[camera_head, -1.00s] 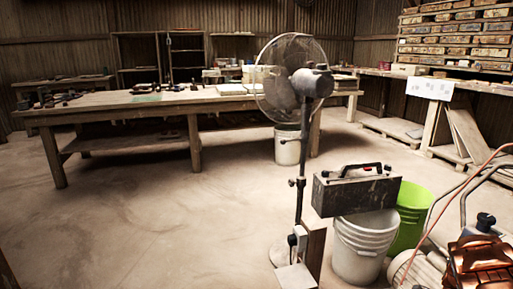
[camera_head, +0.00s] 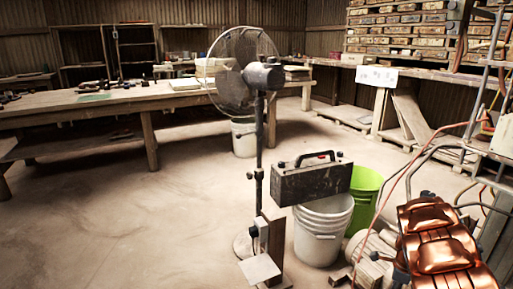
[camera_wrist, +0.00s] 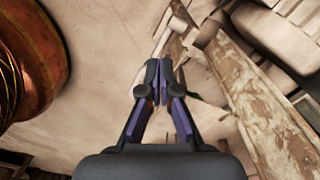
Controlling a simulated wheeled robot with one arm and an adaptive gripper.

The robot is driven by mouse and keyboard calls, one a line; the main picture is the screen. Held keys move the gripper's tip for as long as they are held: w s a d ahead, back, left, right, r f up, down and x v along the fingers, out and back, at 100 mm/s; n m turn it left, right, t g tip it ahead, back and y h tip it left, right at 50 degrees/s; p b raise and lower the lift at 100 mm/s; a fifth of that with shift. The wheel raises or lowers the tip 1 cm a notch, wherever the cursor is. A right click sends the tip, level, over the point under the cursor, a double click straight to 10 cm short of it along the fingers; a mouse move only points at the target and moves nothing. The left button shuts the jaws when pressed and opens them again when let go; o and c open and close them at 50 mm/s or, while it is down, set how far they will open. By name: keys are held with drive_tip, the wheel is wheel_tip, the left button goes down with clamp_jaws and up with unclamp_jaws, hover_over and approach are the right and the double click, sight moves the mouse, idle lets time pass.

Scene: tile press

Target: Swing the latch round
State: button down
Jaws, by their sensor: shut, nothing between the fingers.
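I cannot pick out a latch for certain in either view. My gripper (camera_wrist: 158,70) shows in the wrist view, its two dark fingers meeting at the tips with nothing between them. It points over a pale, dusty surface, and no contact shows. In the wrist view, a worn board (camera_wrist: 245,85) lies to the right of the fingers and a rusty, orange-brown rounded object (camera_wrist: 45,60) to the left. The gripper is not seen in the head view.
A stand fan (camera_head: 262,78) stands mid-room. Behind it is a long wooden bench (camera_head: 125,105). A black case (camera_head: 312,184) sits above a white bucket (camera_head: 322,225), beside a green bucket (camera_head: 364,200). Copper-coloured ridged pieces (camera_head: 440,250) are at lower right. The left floor is clear.

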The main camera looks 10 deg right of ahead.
wheel_tip(320, 180, up, 3)
drive_tip(key=shift+r+p, duration=0.1)
drive_tip(key=shift+p, duration=0.4)
drive_tip(key=s+a+r+n+p, duration=0.25)
drive_tip(key=a+r+p, duration=0.3)
drive_tip(key=r, duration=0.65)
drive_tip(key=s+a+r+n+p, duration=0.2)
drive_tip(key=a+r+n+p, duration=0.4)
drive_tip(key=r, duration=0.6)
drive_tip(key=s+a+r+n+p, duration=0.1)
drive_tip(key=s+a+r+p, duration=0.35)
drive_tip(key=r, duration=0.75)
drive_tip(key=s+a+r+n+g+p, duration=0.1)
drive_tip(key=s+a+r+n+p, duration=1.6)
drive_tip(key=s+a+r+p, duration=0.4)
wheel_tip(320, 180, up, 4)
drive_tip(key=shift+a+f+g+p, duration=0.3)
drive_tip(key=shift+g+p, duration=0.1)
drive_tip(key=shift+p, duration=0.3)
drive_tip(key=shift+s+d, duration=0.1)
